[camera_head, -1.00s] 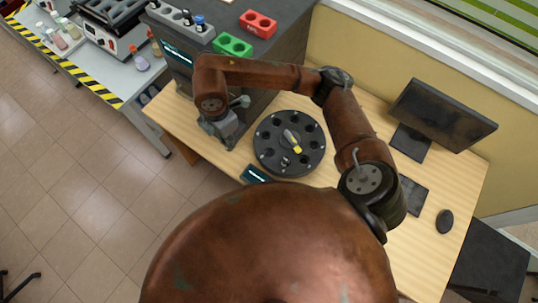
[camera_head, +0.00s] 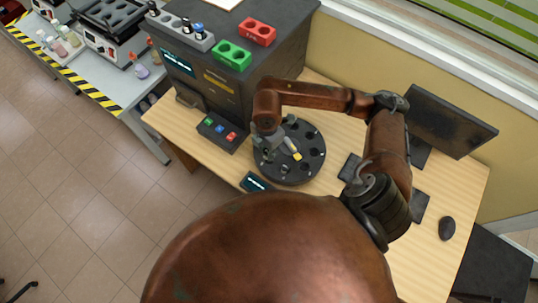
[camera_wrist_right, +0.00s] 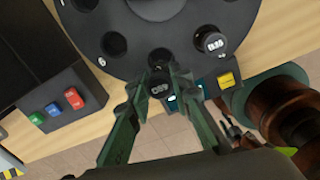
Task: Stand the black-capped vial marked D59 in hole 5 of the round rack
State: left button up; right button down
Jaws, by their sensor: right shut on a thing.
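My right gripper (camera_head: 268,143) is over the left part of the dark round rack (camera_head: 290,178). In the right wrist view its two green fingers (camera_wrist_right: 160,80) are shut on a black-capped vial (camera_wrist_right: 159,89) with white lettering that looks like D59. The vial is at the rack's rim (camera_wrist_right: 165,12), with a dark hole (camera_wrist_right: 160,58) partly showing just beyond its cap. I cannot tell how high it is above the rack. A hole (camera_wrist_right: 113,44) to the left is beside the mark 6. The vial is too small to make out in the head view.
Another black-capped vial (camera_wrist_right: 210,42) stands in the rack, to the right of the held one. A dark machine (camera_head: 225,85) with coloured buttons (camera_head: 220,129) is behind and left. A small display (camera_head: 256,182) lies in front. A monitor (camera_head: 450,120) and mouse (camera_head: 446,228) are at the right.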

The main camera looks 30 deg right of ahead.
jog(key=shift+s+d+f, duration=0.1)
jog(key=shift+d+f, duration=0.05)
jog(key=shift+f, duration=0.8)
jog(key=shift+d+f, duration=0.15)
jog(key=shift+f, duration=0.75)
jog(key=shift+f, duration=0.2)
jog(key=c, duration=1.7)
grip_release()
jog(key=shift+c, duration=0.2)
notch_tip(320, 180, up, 12)
jog(key=shift+r+p, duration=0.2)
jog(key=shift+p, duration=0.2)
